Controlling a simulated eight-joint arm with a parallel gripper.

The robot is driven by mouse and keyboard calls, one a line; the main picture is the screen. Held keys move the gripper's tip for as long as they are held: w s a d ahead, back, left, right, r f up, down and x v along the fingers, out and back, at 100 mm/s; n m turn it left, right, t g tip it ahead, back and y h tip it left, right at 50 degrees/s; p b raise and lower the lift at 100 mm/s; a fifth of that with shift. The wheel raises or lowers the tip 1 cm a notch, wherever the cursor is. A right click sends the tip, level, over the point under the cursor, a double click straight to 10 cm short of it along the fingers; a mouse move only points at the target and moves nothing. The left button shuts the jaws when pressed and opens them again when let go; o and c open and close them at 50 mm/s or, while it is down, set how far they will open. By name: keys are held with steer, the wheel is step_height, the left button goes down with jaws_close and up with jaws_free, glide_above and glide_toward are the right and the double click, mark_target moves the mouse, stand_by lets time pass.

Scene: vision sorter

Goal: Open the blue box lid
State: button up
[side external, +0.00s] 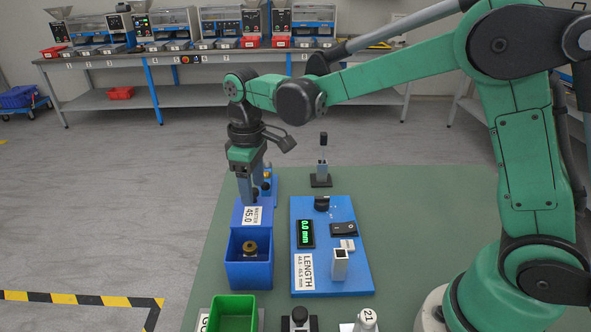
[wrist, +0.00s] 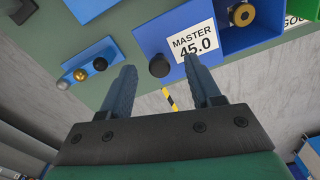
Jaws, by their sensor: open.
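The blue box (side external: 249,274) stands at the left of the green table, its front part uncovered, with a brass piece (side external: 250,247) inside. Its blue lid (side external: 238,215), labelled MASTER 45.0, lies behind that opening. In the wrist view the lid (wrist: 150,35) carries a black knob (wrist: 159,66), and the brass piece (wrist: 241,15) shows in the open box beside it. My gripper (side external: 249,201) points down over the lid's rear part. In the wrist view my gripper (wrist: 160,67) is open, with the knob showing between its fingertips, seemingly apart from both.
A blue LENGTH gauge panel (side external: 361,268) with a 0.0 mm display lies to the right. A green bin (side external: 234,313) stands in front of the box. A small blue block with balls (wrist: 89,69) sits behind the lid. A black post (side external: 321,170) stands at the back.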

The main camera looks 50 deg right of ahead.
mark_target(255, 191)
steer(key=shift+r, duration=2.8)
steer(key=shift+s, duration=0.15)
steer(key=s+d+f+m+t, duration=0.1)
steer(key=s+d+m+t, duration=0.4)
steer(key=s, duration=0.6)
steer(key=shift+s+d+f+m+t, duration=0.2)
steer(key=shift+m+t, duration=0.3)
steer(key=shift+t, duration=0.6)
